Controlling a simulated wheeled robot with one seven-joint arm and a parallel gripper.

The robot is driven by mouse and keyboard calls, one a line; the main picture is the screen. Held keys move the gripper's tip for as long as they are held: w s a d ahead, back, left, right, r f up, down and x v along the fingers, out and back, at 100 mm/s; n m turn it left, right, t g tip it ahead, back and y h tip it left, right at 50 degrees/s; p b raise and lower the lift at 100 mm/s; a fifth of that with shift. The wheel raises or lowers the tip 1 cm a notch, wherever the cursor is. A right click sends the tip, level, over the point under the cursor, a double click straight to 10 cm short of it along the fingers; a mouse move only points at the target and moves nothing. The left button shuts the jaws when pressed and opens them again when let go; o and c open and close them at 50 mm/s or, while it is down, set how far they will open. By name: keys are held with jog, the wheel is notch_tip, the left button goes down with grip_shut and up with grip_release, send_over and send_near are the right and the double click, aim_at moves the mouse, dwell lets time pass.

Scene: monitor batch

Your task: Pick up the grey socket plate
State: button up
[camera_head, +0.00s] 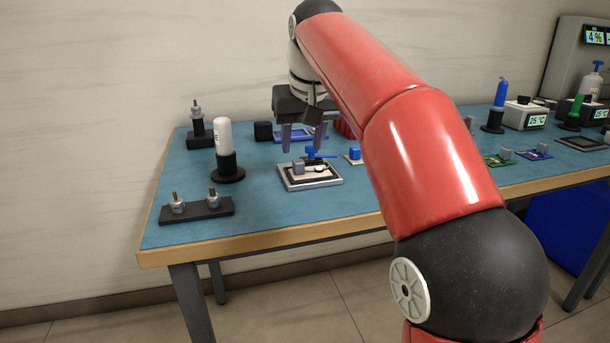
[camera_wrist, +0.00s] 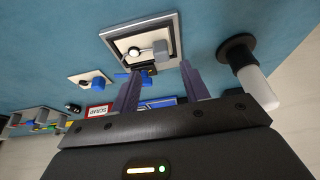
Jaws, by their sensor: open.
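A square plate with a light grey rim (camera_head: 310,186), which looks like the grey socket plate, lies flat on the blue table; its rim also shows in the wrist view (camera_wrist: 172,20). On its dark and cream inside are a small grey block (camera_head: 299,167) and a round white piece (camera_head: 320,168). A blue-handled piece (camera_head: 318,156) is at its back edge. My gripper (camera_head: 303,150) is open and empty, above and just behind the plate. In the wrist view my fingertips (camera_wrist: 160,70) are apart, with the plate beyond them. I cannot tell the exact height gap.
A white bottle on a black stand (camera_head: 224,142) stands left of the plate. A black bar with two metal fittings (camera_head: 197,210) lies at the front left. A small white plate with a blue block (camera_head: 354,154) is to the right. A red SCRAP sign (camera_wrist: 98,110) is close behind.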

aim_at(299, 160)
jog(key=x, duration=0.2)
jog(key=b+x, duration=0.1)
jog(key=x, duration=0.1)
jog(key=shift+s+a+f, duration=0.15)
jog(key=shift+s, duration=0.1)
jog(key=shift+c, duration=0.3)
grip_shut()
jog(key=shift+r, duration=0.25)
